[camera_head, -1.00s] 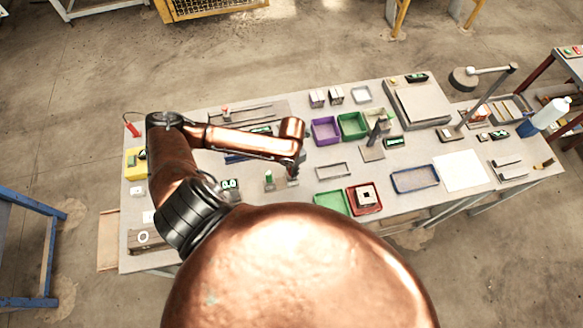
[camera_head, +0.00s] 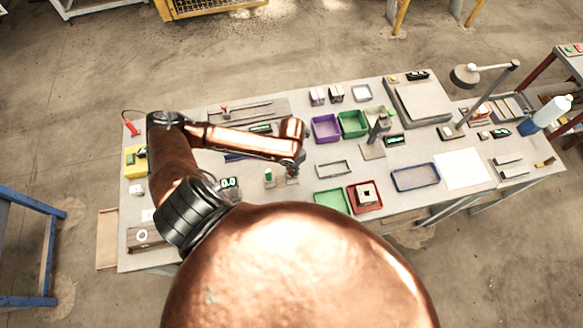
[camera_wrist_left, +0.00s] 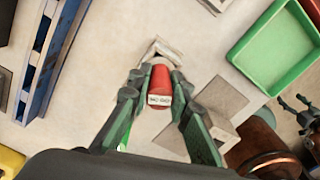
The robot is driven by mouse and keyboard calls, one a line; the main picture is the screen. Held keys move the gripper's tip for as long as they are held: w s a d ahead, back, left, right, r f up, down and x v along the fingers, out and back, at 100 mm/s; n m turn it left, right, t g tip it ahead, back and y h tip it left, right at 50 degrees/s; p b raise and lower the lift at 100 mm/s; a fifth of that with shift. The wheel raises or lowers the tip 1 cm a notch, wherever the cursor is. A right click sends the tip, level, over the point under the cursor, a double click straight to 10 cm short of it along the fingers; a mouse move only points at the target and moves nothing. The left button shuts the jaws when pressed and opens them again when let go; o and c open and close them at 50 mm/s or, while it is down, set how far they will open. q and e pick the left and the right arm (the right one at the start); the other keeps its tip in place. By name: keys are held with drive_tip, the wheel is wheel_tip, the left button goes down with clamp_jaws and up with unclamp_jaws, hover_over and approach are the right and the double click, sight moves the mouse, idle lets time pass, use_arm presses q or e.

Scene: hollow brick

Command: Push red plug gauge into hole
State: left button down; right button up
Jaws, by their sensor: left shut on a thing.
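My left gripper (camera_wrist_left: 160,101) is shut on the red plug gauge (camera_wrist_left: 160,80), with a finger on each side of it. A white label with small print shows on its near end. Its far end points toward a pale metal block (camera_wrist_left: 168,47), and I cannot tell whether they touch. In the head view the left gripper (camera_head: 293,165) is low over the table, right of a green plug gauge (camera_head: 268,175).
A green tray (camera_wrist_left: 282,47) lies right of the gauge in the wrist view, and a blue rack (camera_wrist_left: 48,62) lies left. Purple (camera_head: 326,129) and green bins stand farther back. My copper body hides the table's front middle.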

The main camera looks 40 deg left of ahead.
use_arm(q)
drive_tip(key=shift+f, duration=0.1)
drive_tip(key=c, duration=1.7)
unclamp_jaws()
wheel_tip(320, 180, up, 12)
